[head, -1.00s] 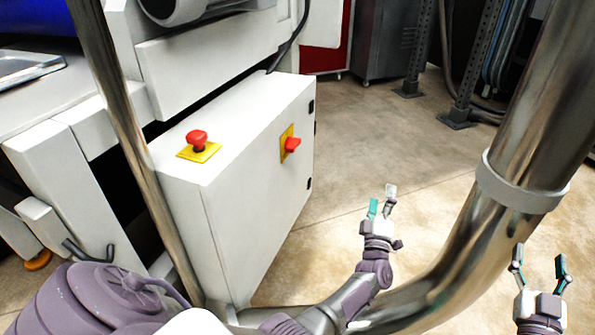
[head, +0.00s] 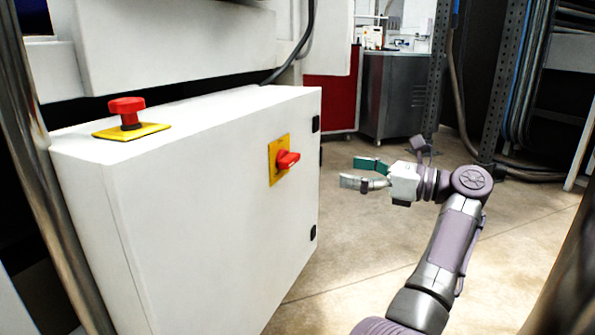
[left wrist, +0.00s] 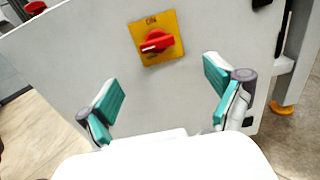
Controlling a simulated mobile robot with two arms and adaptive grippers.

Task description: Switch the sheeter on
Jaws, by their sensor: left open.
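The sheeter's white control box (head: 200,220) carries a red rotary switch (head: 288,160) on a yellow plate (head: 274,172) on its side face. In the left wrist view the switch (left wrist: 153,43) is ahead of the fingers, above the middle, with "ON" printed at the top of its plate. Its knob lies nearly sideways, slightly tilted. My left gripper (head: 358,173) is open and empty, to the right of the switch, fingers pointing towards it. A gap remains between them. My right gripper is not in view.
A red mushroom button (head: 128,111) on a yellow plate sits on top of the box. A metal tube (head: 45,190) runs along the left. A grey cabinet (head: 395,95) and upright posts stand behind. Open floor (head: 350,265) lies right of the box.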

